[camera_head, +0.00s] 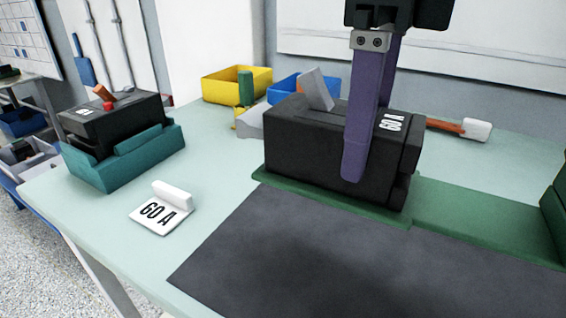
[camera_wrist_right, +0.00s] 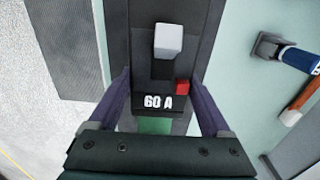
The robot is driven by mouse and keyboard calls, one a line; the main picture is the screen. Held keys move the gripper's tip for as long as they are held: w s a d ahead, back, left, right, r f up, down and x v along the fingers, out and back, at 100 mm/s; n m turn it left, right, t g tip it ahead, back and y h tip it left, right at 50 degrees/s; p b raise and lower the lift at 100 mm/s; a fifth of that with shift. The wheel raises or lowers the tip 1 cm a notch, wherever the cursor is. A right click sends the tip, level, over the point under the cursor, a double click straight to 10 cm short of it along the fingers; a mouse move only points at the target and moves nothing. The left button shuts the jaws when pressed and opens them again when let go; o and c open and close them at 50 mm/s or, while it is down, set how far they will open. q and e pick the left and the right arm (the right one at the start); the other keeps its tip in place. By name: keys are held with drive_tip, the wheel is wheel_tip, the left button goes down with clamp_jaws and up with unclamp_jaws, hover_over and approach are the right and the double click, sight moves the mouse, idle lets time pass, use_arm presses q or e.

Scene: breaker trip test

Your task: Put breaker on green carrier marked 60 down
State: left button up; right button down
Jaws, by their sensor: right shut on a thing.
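The black breaker marked 60 A (camera_head: 310,145) has a grey lever on top and stands level over the green carrier (camera_head: 460,215). Its underside looks to be on the carrier or very close to it; a small gap cannot be ruled out. My right gripper (camera_head: 368,130) reaches down from above and is shut on the breaker, one purple finger along its near side. In the right wrist view the breaker (camera_wrist_right: 150,80) lies between both fingers, with its grey lever, a red square and the 60 A label showing. My left gripper is not in view.
A second black breaker (camera_head: 115,117) with an orange lever sits in a teal cradle (camera_head: 125,168) at left. Yellow (camera_head: 238,84) and blue (camera_head: 290,90) bins are behind. A dark mat (camera_head: 330,260) lies clear in front.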

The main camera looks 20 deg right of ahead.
wheel_tip(320, 180, down, 12)
drive_tip(key=shift+r+b, duration=0.25)
drive_tip(key=shift+b, duration=0.1)
unclamp_jaws()
drive_tip(key=shift+f, duration=0.15)
wheel_tip(320, 180, up, 12)
drive_tip(key=shift+r+p, duration=0.15)
drive_tip(key=shift+p, duration=0.15)
idle(0.3)
